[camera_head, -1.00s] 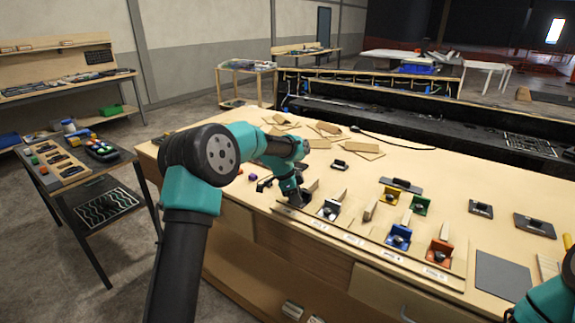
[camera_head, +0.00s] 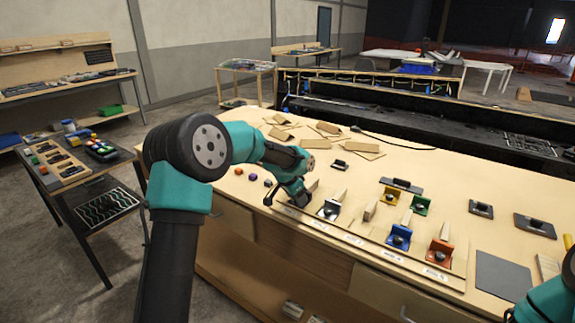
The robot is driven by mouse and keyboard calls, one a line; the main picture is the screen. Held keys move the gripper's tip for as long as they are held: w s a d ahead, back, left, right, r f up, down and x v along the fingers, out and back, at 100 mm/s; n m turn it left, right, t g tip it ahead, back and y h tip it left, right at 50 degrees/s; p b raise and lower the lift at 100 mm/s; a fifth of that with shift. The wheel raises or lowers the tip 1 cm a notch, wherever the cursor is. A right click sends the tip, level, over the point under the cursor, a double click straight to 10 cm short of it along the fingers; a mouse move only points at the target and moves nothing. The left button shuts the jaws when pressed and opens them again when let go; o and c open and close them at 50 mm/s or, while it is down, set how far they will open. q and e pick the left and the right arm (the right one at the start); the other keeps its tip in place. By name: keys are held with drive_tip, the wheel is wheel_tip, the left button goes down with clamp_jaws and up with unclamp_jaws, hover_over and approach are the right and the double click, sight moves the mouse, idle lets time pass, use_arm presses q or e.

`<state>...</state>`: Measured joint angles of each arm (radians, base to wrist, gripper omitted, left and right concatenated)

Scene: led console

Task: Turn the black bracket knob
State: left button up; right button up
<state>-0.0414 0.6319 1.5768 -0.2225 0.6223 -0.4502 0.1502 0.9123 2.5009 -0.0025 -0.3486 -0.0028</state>
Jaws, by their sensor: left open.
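My left gripper (camera_head: 285,198) is low over the front left part of the wooden workbench (camera_head: 345,180), at the left end of the row of coloured brackets. It is open. I cannot pick out the black bracket or its knob; dark parts beside the fingers blend with the gripper, which may cover it. Just to the right stands a white-grey bracket (camera_head: 329,210) with a dark knob. Further right are a blue bracket (camera_head: 398,238) and an orange bracket (camera_head: 438,252). Behind them are a yellow bracket (camera_head: 388,195) and a green bracket (camera_head: 420,205). My right gripper is out of view.
Small cubes, including a purple one (camera_head: 253,177), lie left of my left gripper. Thin wooden pieces (camera_head: 362,147) lie toward the back. A grey plate (camera_head: 502,272) lies at the right. A labelled strip (camera_head: 354,241) runs along the bench front.

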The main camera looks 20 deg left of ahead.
use_arm(q)
drive_tip(key=shift+s+d+n+t+y, duration=0.15)
drive_tip(key=shift+n+y, duration=0.35)
drive_tip(key=shift+n, duration=0.8)
drive_tip(key=shift+w+d+n+t+y, duration=0.15)
drive_tip(key=shift+n+y, duration=0.35)
drive_tip(key=shift+n, duration=0.8)
drive_tip(key=v, duration=1.7)
drive_tip(key=shift+s+r, duration=0.2)
drive_tip(key=w+m+g, duration=0.2)
drive_tip(key=w+g, duration=0.2)
drive_tip(key=w, duration=0.3)
drive_tip(key=shift+w+d+r+m+y, duration=0.2)
drive_tip(key=shift+d+r+m+y, duration=0.1)
drive_tip(key=shift+d+r, duration=0.1)
wheel_tip(320, 180, down, 18)
drive_tip(key=shift+r, duration=0.25)
